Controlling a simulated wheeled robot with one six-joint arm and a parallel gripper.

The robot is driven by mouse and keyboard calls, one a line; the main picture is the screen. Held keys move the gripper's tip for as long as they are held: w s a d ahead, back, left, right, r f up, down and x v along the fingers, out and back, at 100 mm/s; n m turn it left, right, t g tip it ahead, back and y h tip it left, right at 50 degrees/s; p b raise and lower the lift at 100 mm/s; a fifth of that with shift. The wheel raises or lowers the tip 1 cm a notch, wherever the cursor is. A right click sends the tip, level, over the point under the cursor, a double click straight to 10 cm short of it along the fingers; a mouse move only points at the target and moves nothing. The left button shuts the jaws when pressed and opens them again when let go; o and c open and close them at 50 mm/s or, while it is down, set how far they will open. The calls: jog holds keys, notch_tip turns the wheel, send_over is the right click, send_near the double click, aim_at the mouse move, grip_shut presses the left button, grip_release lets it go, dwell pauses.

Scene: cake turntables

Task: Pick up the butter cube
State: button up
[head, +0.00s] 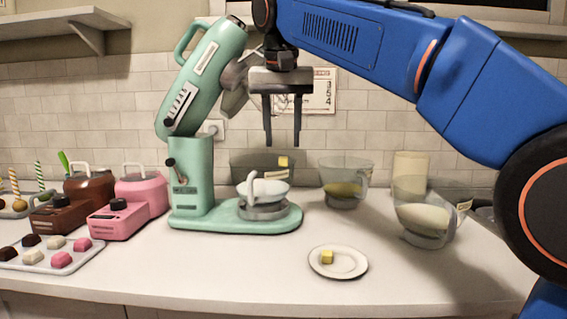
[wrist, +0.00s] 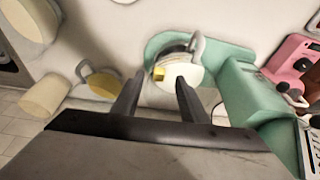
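My gripper (head: 283,143) is open, its two fingers pointing down above the right side of the mixer. In the wrist view the fingertips (wrist: 155,82) are apart with nothing between them. A small yellow butter cube (head: 327,257) lies on a white plate (head: 338,272) at the front of the counter, well below and to the right of the gripper. Another small yellow cube (head: 284,161) shows just below the fingertips. In the wrist view this cube (wrist: 158,74) overlaps the left edge of the mixer bowl (wrist: 183,76); I cannot tell what supports it.
The mint mixer (head: 190,170) stands behind and left of the plate. Glass jugs (head: 345,185) (head: 428,220) stand to the right. Pink (head: 140,195) and brown (head: 85,195) small mixers and a tray of cubes (head: 50,262) are on the left. The counter around the plate is clear.

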aim_at(283, 158)
jog(key=shift+w+f, duration=0.5)
jog(key=shift+f, duration=0.3)
jog(key=shift+w+f, duration=0.45)
jog(key=shift+f, duration=0.35)
jog(key=shift+w+f, duration=0.5)
jog(key=shift+f, duration=0.3)
grip_shut()
